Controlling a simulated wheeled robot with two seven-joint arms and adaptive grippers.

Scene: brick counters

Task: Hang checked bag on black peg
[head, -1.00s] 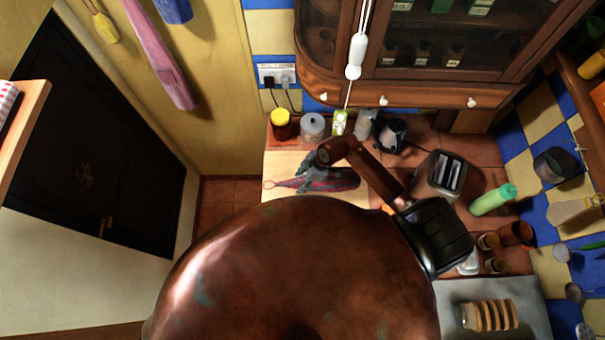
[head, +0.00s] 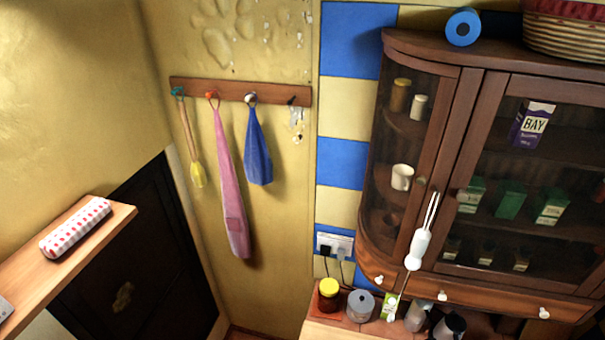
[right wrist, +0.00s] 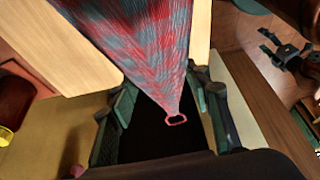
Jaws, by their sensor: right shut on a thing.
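The checked bag (right wrist: 150,45), red and grey-blue, fills the top middle of the right wrist view and narrows to a small pink loop (right wrist: 176,120). My right gripper (right wrist: 168,100) is shut on the bag near its loop end, with a finger on each side; the exact contact is hard to see. The black peg (head: 292,101) is the rightmost on the wooden rack (head: 232,90) in the head view, and it is bare. A small dark jointed thing (right wrist: 285,50) at the right of the wrist view looks like my left gripper; its opening is unclear.
A blue cloth (head: 258,150), a pink item (head: 232,190) and a yellow item (head: 197,174) hang on the other pegs. The glass cabinet (head: 400,150) stands out right of the rack. A shelf (head: 110,222) with a dotted bundle (head: 75,228) is at left.

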